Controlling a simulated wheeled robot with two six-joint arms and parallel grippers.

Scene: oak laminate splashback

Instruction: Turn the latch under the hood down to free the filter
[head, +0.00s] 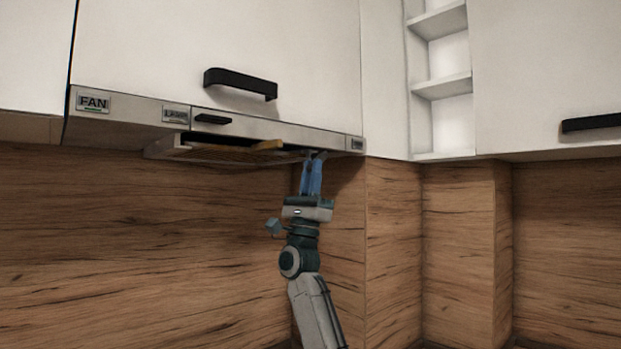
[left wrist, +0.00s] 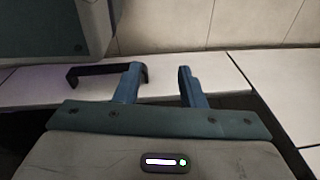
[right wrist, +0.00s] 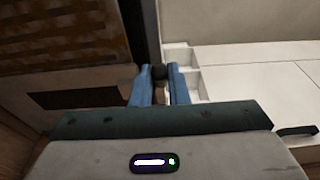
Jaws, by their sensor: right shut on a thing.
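The hood (head: 310,137) is a thin grey front strip below the white wall cabinet. Under it, the filter (head: 215,154) shows edge-on; its brown mesh (right wrist: 60,30) fills the upper left of the right wrist view. My right gripper (head: 314,160) reaches up from below, its blue fingers at the hood's underside near the right end. It is shut on a small dark piece, the latch (right wrist: 160,72), mostly hidden by the fingers; its angle is hard to tell. My left gripper (left wrist: 157,70) is open and empty in the left wrist view, out of the head view.
A black cabinet handle (head: 240,83) sticks out above the hood. The hood front has a small dark handle (head: 213,119) and a FAN label (head: 93,102). Open shelves (head: 441,86) stand to the right. Another black handle (left wrist: 90,74) is close to my left fingers.

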